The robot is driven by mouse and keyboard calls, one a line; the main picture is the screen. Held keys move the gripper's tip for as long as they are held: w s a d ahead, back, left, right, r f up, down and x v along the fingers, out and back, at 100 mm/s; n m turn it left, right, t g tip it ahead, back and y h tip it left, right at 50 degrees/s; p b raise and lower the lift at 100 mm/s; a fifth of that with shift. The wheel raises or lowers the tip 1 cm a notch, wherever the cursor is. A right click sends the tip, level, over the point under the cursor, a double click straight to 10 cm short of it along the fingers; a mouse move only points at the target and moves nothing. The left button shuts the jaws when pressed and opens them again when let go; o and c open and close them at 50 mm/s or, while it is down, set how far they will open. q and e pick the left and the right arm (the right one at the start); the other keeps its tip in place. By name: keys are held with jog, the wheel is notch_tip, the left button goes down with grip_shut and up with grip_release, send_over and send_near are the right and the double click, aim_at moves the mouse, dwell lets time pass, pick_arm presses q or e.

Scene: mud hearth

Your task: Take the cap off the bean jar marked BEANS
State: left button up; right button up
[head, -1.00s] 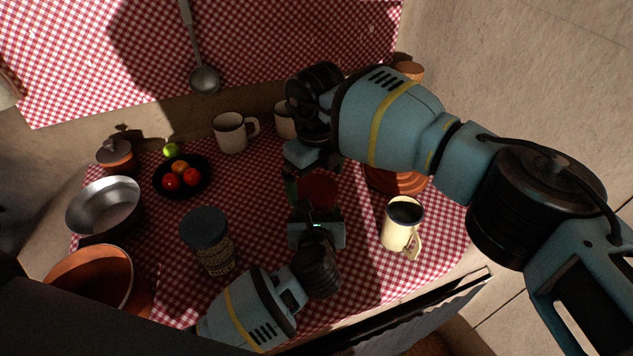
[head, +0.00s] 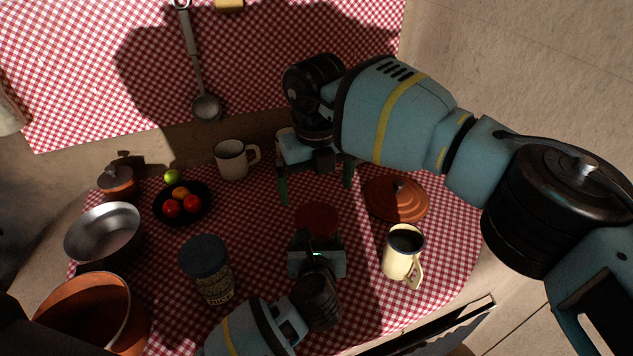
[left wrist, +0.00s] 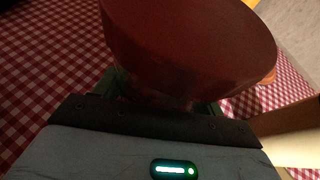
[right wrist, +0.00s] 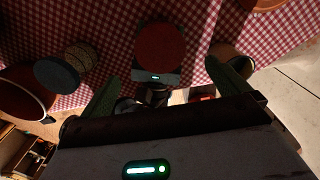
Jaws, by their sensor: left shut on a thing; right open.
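A jar with a wide dark-red cap (head: 317,217) stands in my left gripper (head: 316,246). The left wrist view shows this cap (left wrist: 190,45) close up, with the fingers shut on the jar just below it. The cap sits on the jar; the jar's label is hidden. My right gripper (head: 316,186) is open and empty above and behind the red cap, fingers pointing down. In the right wrist view the cap (right wrist: 160,47) lies beyond and between the open fingers, apart from them.
A cream mug (head: 400,262) and an orange lid (head: 398,200) stand right of the held jar. A white mug (head: 232,160) is behind. A black fruit bowl (head: 160,213), a metal pan (head: 103,232) and a terracotta pot (head: 85,312) are at left.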

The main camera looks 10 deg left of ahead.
aim_at(317, 217)
jog(key=shift+f, duration=4.05)
pick_arm(q)
jog(key=shift+f, duration=0.1)
pick_arm(e)
jog(key=c, duration=1)
jog(key=n, duration=0.3)
jog(key=shift+r, duration=0.5)
jog(key=shift+r, duration=0.65)
jog(key=shift+r, duration=0.1)
